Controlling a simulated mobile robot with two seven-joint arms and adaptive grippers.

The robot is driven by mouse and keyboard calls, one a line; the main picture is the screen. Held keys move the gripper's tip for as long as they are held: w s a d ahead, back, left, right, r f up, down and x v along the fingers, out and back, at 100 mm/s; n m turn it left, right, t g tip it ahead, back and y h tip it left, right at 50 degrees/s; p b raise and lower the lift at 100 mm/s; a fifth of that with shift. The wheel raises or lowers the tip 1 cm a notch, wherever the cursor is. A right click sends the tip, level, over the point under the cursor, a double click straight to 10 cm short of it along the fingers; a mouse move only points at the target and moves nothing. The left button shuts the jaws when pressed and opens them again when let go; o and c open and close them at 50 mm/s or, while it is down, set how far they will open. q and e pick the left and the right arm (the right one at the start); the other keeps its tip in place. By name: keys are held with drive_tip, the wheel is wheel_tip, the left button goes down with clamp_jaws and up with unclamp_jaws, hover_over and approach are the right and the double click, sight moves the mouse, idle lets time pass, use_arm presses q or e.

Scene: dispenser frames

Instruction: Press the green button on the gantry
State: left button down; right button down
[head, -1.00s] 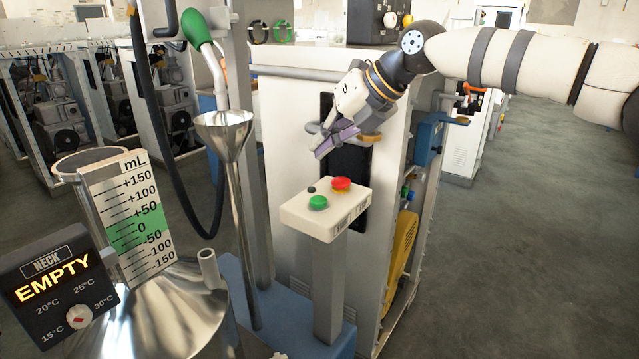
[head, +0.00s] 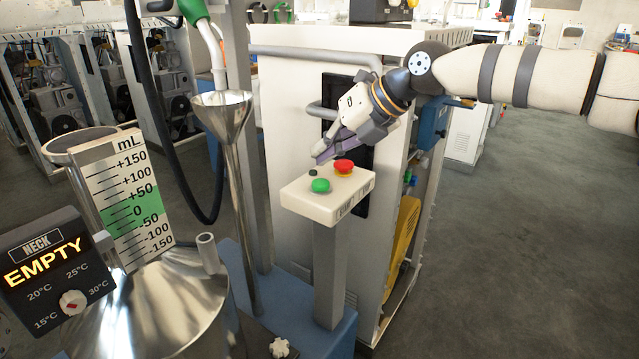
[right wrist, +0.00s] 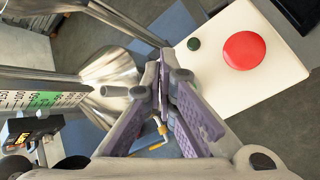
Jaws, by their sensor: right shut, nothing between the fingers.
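The green button (head: 320,185) sits at the front left of a white control box (head: 352,196) on a grey post. A red mushroom button (head: 344,166) and a small dark button (head: 313,172) are behind it. My right gripper (head: 318,160) is shut and empty, its purple fingers just above and behind the small dark button. In the right wrist view the fingers (right wrist: 165,62) point at the box beside a small dark green button (right wrist: 194,44), with the red button (right wrist: 244,50) to the right. My left gripper is not in view.
A steel funnel (head: 222,100) on a long stem stands left of the box. A steel vessel (head: 150,310), a mL scale (head: 130,205) and a display reading EMPTY (head: 45,265) are at the lower left. A white cabinet (head: 290,110) stands behind the box.

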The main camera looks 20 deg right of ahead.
sight(324, 180)
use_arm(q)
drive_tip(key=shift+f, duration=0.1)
use_arm(e)
drive_tip(key=shift+f, duration=0.95)
idle(0.6)
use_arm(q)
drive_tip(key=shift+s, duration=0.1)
use_arm(e)
drive_tip(key=shift+f, duration=0.45)
drive_tip(key=shift+f, duration=0.5)
idle(0.5)
drive_tip(key=shift+r, duration=0.1)
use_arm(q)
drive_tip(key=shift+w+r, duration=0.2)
use_arm(e)
drive_tip(key=shift+r, duration=0.85)
drive_tip(key=shift+r+p, duration=0.55)
drive_tip(key=shift+r, duration=2)
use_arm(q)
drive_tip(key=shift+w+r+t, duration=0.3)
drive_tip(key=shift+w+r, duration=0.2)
